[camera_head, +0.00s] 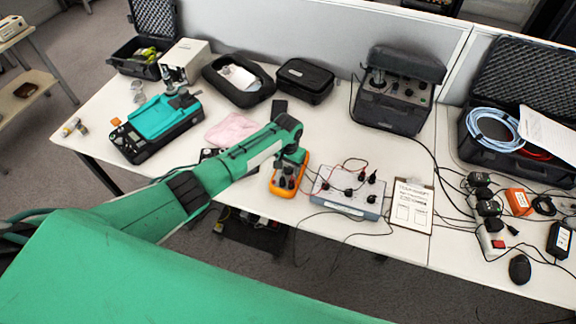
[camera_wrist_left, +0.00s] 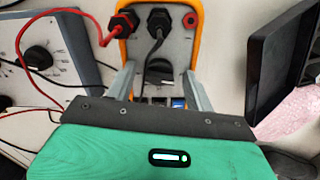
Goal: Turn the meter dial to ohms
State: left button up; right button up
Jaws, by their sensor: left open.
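The orange-rimmed meter (camera_head: 301,174) lies on the front part of the table, under the end of my left arm. In the left wrist view the meter (camera_wrist_left: 180,46) shows from its jack end. I cannot read the dial's setting. In the head view the left gripper (camera_head: 292,158) is over the meter and partly hides it. My right gripper is not in view.
A grey box with knobs (camera_head: 345,194) and leads stands just right of the meter; it also shows in the wrist view (camera_wrist_left: 72,45). A clipboard (camera_head: 411,206) is beside it. A pink cloth (camera_head: 231,130) and a black open tray (camera_wrist_left: 268,62) lie on the other side.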

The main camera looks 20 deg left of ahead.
pick_arm(q)
jog(key=c, duration=1)
jog(key=shift+o, duration=0.2)
jog(key=m, duration=0.3)
jog(key=shift+m, duration=2.3)
jog(key=o, duration=1)
jog(key=shift+c, duration=0.2)
